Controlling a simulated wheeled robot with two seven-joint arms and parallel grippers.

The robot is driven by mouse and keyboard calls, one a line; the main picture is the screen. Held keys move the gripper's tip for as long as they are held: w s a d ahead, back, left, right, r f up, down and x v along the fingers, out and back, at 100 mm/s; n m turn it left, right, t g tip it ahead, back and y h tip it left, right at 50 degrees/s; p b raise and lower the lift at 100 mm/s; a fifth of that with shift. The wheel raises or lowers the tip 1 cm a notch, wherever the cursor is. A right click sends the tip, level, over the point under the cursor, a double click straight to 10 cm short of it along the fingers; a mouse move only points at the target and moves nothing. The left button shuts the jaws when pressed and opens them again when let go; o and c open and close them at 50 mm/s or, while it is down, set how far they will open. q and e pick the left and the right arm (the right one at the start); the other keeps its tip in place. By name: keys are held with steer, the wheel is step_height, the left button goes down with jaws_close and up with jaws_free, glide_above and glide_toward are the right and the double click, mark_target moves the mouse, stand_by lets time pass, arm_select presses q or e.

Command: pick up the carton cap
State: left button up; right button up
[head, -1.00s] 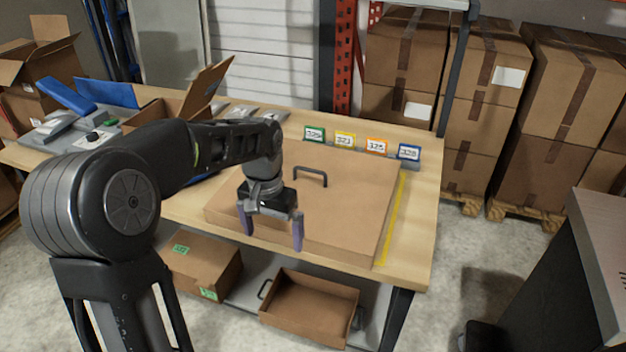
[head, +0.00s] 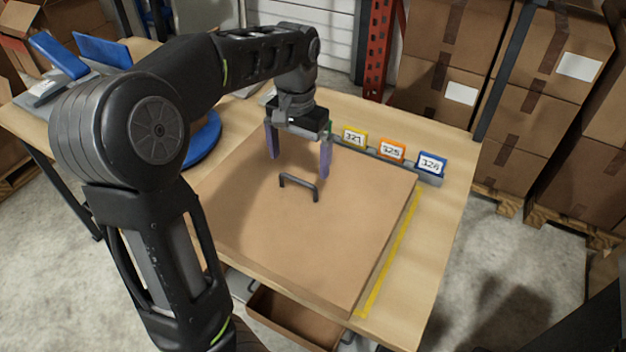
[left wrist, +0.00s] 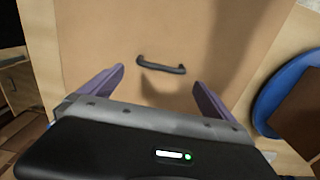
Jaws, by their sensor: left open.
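The carton cap (head: 345,230) is a wide, flat brown cardboard lid on the wooden table, with a dark handle (head: 299,186) on its top. In the left wrist view the cap (left wrist: 225,40) fills most of the picture and its handle (left wrist: 161,66) lies ahead of the fingers. My left gripper (head: 299,163) is open and empty, with purple fingers pointing down. It is above the far part of the cap, beyond the handle, and apart from it. In the left wrist view the gripper (left wrist: 158,88) has its two fingers spread wide. My right gripper is not in view.
Yellow, orange and blue number signs (head: 392,150) stand along the table's back edge. A yellow tape line (head: 388,255) runs beside the cap. A blue round thing (head: 203,140) is partly behind my arm. An open box (head: 290,318) sits below. Stacked cartons (head: 545,110) stand at right.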

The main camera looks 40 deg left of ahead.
mark_target(298, 179)
arm_select(q)
steer(key=shift+s, duration=0.15)
steer(key=shift+f, duration=1.3)
step_height(298, 179, down, 5)
steer(key=shift+a+f+p, duration=0.1)
steer(key=shift+p, duration=0.4)
steer(key=shift+c, duration=0.3)
steer(key=c, duration=1.3)
